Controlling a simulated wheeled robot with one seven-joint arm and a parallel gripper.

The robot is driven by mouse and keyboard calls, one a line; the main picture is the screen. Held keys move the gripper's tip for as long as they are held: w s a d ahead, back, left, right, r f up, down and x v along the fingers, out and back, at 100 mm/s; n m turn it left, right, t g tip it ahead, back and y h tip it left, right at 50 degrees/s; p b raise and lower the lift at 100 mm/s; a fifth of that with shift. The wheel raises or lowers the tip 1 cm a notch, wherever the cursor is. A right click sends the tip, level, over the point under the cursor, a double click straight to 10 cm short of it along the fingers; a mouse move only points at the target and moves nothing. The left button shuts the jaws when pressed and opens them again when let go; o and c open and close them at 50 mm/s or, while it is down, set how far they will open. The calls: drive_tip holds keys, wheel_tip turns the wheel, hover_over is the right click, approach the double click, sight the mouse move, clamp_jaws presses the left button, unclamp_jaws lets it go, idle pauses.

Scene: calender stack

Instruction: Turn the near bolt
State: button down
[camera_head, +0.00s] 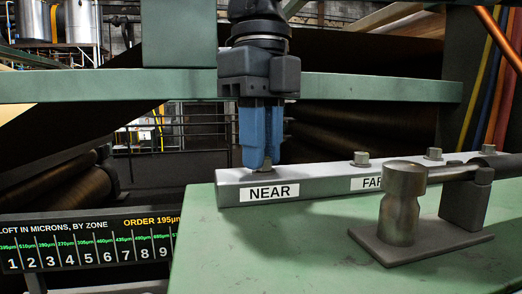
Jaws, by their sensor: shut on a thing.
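The near bolt (265,162) stands on a grey metal bar (320,178), above the white label reading NEAR. My gripper (260,160) points straight down with its blue fingers on this bolt, shut on it. The fingers hide most of the bolt. A second bolt (361,158) stands farther right on the bar, above the partly hidden FAR label (366,184).
The bar lies on a green table (270,240). A metal knob-shaped piece (401,205) on a dark plate stands at front right and covers part of the FAR label. A green beam (120,86) runs behind my gripper. A zone display (85,240) is at lower left.

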drive_tip(key=m+b, duration=0.1)
drive_tip(key=m, duration=0.4)
drive_tip(key=shift+d, duration=0.1)
drive_tip(key=shift+m, duration=0.4)
drive_tip(key=c, duration=1)
unclamp_jaws()
drive_tip(key=shift+r, duration=0.15)
wheel_tip(320, 180, up, 8)
drive_tip(key=p, duration=0.5)
drive_tip(key=shift+f+p, duration=0.2)
drive_tip(key=shift+p, duration=0.2)
